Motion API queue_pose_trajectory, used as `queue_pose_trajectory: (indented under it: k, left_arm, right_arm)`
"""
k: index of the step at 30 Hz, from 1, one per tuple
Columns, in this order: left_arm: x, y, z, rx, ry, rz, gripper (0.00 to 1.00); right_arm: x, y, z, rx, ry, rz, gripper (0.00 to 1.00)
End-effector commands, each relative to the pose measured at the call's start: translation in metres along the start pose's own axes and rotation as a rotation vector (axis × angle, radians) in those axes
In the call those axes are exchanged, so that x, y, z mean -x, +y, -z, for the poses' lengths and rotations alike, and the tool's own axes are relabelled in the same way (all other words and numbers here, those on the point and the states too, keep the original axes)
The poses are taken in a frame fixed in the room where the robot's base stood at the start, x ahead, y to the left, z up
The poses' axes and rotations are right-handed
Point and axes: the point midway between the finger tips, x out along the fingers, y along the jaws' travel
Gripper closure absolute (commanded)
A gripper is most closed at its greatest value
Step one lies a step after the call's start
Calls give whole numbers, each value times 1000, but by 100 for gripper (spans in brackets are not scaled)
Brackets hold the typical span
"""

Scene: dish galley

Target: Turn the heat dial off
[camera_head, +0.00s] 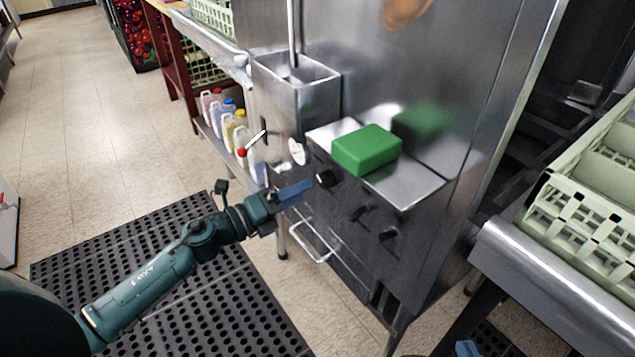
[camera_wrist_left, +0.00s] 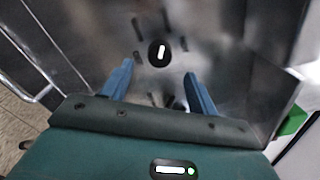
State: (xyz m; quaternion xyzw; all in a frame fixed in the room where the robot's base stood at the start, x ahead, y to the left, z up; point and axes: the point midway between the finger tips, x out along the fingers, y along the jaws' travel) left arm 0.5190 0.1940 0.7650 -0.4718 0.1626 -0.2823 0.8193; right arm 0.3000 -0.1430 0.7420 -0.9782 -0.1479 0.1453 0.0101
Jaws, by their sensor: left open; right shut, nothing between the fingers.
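A round black dial (camera_wrist_left: 158,53) with a white bar mark sits on the steel front panel, ahead of my left gripper in the left wrist view. The bar stands close to upright in that view. In the head view a black knob (camera_head: 325,178) shows just beyond the fingertips. My left gripper (camera_head: 296,192) is open and empty; its blue fingers (camera_wrist_left: 160,90) are spread to either side below the dial, apart from it. Of my right gripper only a blue tip (camera_head: 467,348) shows at the bottom edge of the head view; it is shut with nothing in it.
More dark knobs (camera_head: 388,235) line the panel. A white gauge (camera_head: 297,150) is up to the left. A green block (camera_head: 366,149) lies on the steel ledge (camera_head: 415,190). A bar handle (camera_head: 312,247) is below. A counter with a pale green rack (camera_head: 585,215) stands right.

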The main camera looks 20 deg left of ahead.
Motion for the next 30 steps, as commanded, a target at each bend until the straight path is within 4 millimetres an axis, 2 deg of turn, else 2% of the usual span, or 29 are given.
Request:
queue_pose_trajectory:
  k: [3,10,22,30]
  left_arm:
    - [-25,-1,-1,2,-3,2,41]
    - [-53,0,0,2,-1,0,41]
    - [-59,0,0,2,-1,-1,42]
    - [-59,0,0,2,-1,-1,64]
  right_arm:
    - [1,0,1,-4,1,-2,100]
    - [1,0,2,-5,2,-2,100]
    - [1,0,1,-5,1,-2,100]
    - [1,0,1,-4,1,-2,100]
